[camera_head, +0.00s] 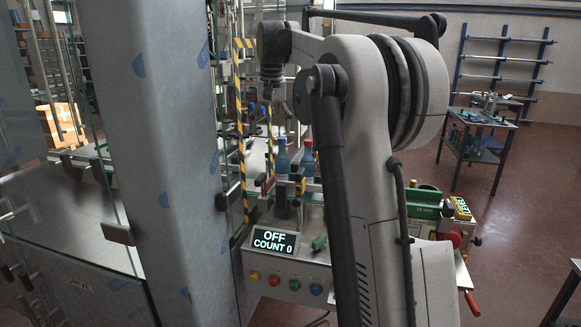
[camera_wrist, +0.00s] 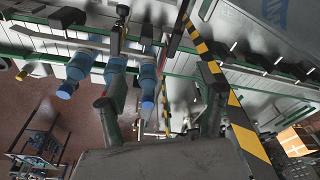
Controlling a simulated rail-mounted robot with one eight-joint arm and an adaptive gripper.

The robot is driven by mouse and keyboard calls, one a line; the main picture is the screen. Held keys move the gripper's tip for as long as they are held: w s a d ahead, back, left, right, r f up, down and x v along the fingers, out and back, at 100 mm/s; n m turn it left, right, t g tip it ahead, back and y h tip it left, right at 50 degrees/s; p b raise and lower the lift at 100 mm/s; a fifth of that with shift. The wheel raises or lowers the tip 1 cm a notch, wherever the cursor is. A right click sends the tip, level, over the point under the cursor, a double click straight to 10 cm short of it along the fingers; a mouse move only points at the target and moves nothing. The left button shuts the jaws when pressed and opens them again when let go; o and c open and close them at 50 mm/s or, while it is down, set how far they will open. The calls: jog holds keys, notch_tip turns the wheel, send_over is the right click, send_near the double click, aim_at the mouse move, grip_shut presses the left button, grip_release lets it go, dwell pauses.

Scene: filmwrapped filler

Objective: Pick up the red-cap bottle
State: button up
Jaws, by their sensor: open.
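The red-cap bottle (camera_head: 308,158) stands on the machine's conveyor in the head view, partly hidden behind my arm. A blue bottle (camera_head: 282,160) stands just left of it. My gripper (camera_head: 267,93) hangs above and a little left of the bottles, apart from them and empty. In the wrist view several blue bottles show, among them one at left (camera_wrist: 80,66), one in the middle (camera_wrist: 115,68) and one nearer the jaws (camera_wrist: 148,82). My open gripper (camera_wrist: 160,108) shows at the bottom of that view.
A yellow-black striped post (camera_head: 240,110) stands close left of my gripper. A large metal column (camera_head: 155,150) and glass panels lie further left. The control box display (camera_head: 274,241) reads OFF, COUNT 0. A side table (camera_head: 475,135) stands at far right, with open floor around it.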

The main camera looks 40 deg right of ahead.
jog(key=w+d+m+g+p, duration=0.1)
jog(key=w+d+m+p, duration=0.2)
jog(key=d, duration=0.8)
jog(key=g+p, duration=0.1)
jog(key=p, duration=0.2)
send_over(308, 155)
jog(key=w, duration=0.1)
jog(key=f, duration=0.2)
jog(key=shift+d+f+y, duration=0.3)
jog(key=shift+y, duration=0.1)
jog(key=shift+d+f, duration=0.15)
jog(key=shift+f, duration=0.3)
notch_tip(308, 155, down, 8)
jog(key=shift+r, duration=0.15)
jog(key=shift+f+p, duration=0.65)
jog(key=shift+f, duration=2.05)
grip_shut()
